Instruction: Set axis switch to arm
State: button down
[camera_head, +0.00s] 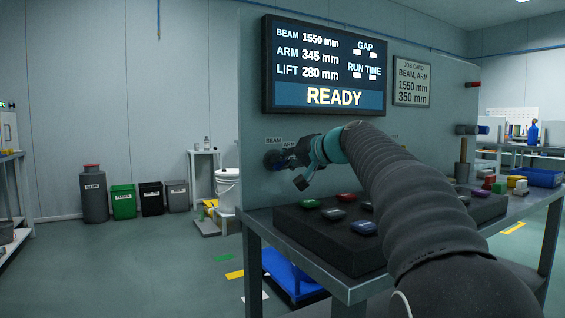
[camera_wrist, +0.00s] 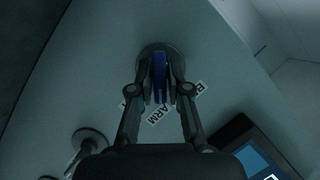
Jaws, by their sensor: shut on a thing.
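The axis switch (camera_head: 272,158) is a round dark base on the upright panel, under small BEAM and ARM labels (camera_head: 281,142). In the wrist view its blue handle (camera_wrist: 160,70) stands out from the round base (camera_wrist: 148,52). My gripper (camera_head: 289,157) is at the switch, and in the wrist view its two fingers (camera_wrist: 162,93) are closed on either side of the blue handle. The ARM label (camera_wrist: 163,112) shows between the fingers; the other label is partly covered. I cannot tell for sure which label the handle points to.
The display (camera_head: 323,65) above reads BEAM 1550 mm, ARM 345 mm, LIFT 280 mm, READY. A dark button console (camera_head: 310,232) sits below on the bench. Another knob (camera_wrist: 90,138) shows at lower left.

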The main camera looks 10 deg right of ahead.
jog(key=c, duration=1.2)
grip_release()
jog(key=v, duration=1.2)
jog(key=shift+d, duration=0.1)
